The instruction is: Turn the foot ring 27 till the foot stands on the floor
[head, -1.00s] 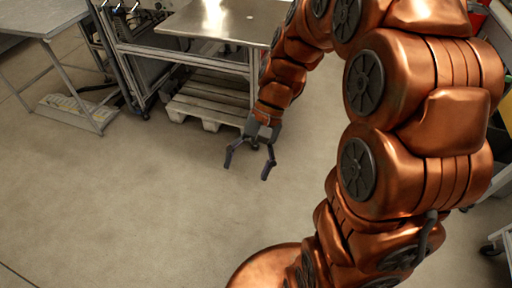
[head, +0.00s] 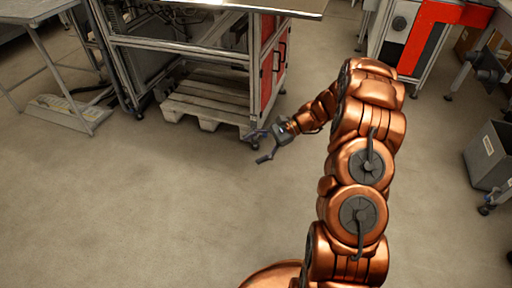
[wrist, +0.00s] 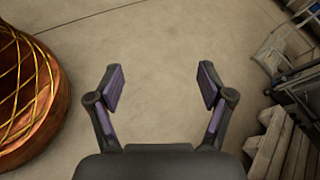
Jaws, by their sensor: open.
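The machine frame (head: 180,50) stands on the floor with a metal top, and its near right leg (head: 254,95) comes down beside my gripper. The foot and foot ring 27 cannot be made out; the bottom of that leg is small and partly behind a finger in the head view. My gripper (head: 260,147) is open and low over the floor, close to the leg's lower end. In the wrist view my open gripper (wrist: 161,85) has only bare floor between its fingers. No ring or foot shows clearly there.
A wooden pallet (head: 205,98) lies under the frame and also shows at the wrist view's right (wrist: 275,145). A side table (head: 35,50) stands left. A grey bin (head: 488,157) and a red-and-white cabinet (head: 415,40) are right. The front floor is clear.

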